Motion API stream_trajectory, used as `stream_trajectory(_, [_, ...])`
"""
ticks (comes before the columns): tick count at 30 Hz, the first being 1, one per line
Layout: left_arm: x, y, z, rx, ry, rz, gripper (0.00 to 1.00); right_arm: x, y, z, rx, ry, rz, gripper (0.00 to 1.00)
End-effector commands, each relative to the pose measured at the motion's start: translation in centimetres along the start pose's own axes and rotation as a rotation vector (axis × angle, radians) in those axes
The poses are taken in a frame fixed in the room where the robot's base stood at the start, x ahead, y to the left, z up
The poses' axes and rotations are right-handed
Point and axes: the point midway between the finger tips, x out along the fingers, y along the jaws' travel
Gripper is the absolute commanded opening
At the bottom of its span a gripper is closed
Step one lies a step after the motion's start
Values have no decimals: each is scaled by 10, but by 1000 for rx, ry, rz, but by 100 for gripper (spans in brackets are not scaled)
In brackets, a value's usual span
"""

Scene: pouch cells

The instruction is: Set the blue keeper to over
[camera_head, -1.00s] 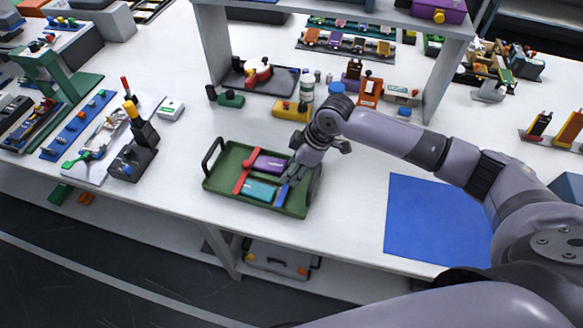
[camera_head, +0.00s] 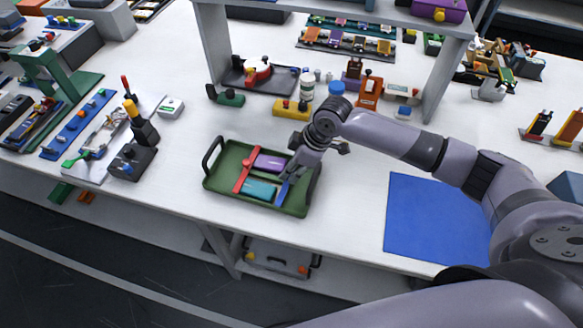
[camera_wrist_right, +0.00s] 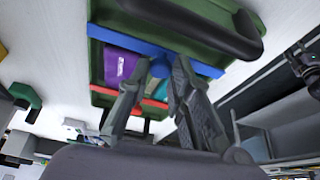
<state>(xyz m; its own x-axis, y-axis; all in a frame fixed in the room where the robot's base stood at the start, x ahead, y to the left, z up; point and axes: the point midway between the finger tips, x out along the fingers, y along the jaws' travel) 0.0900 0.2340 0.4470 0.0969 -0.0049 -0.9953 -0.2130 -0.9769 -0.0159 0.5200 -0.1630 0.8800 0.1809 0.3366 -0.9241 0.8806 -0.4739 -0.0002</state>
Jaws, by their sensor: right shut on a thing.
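The green tray (camera_head: 222,187) with black end handles sits on the white bench. In it lie a purple pouch cell (camera_head: 270,163) and a teal pouch cell (camera_head: 259,189). A red keeper (camera_head: 240,182) runs along the cells' left end. The blue keeper (camera_head: 282,192) lies along their right end; in the wrist view its bar (camera_wrist_right: 125,42) crosses beside the purple cell (camera_wrist_right: 118,68). My right gripper (camera_head: 290,170) is down at the blue keeper, shut on it; its fingers (camera_wrist_right: 160,70) hide part of the keeper. My left gripper is not in view.
A blue mat (camera_head: 425,220) lies bare to the right of the tray. A yellow block (camera_head: 291,108) and a blue-lidded item (camera_head: 336,88) stand behind my wrist, under a shelf. Tools crowd the left of the bench. The bench front edge is close below the tray.

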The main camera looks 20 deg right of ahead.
Motion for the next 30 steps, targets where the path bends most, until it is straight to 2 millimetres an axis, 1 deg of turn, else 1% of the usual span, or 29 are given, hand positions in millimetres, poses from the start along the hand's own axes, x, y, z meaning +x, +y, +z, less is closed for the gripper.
stream_trajectory(15, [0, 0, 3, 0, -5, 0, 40, 0, 0, -1, 0, 1, 1, 0])
stream_trajectory(17, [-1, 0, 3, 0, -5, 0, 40, 1, 1, -5, 0, 2, 0, 0])
stream_trajectory(21, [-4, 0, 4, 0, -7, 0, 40, 8, 4, -23, -1, 4, 0, 0])
stream_trajectory(24, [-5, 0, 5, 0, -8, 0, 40, 11, 5, -31, 0, 4, 0, 0])
stream_trajectory(30, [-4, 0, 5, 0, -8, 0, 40, 12, 6, -32, 0, 2, 1, 0])
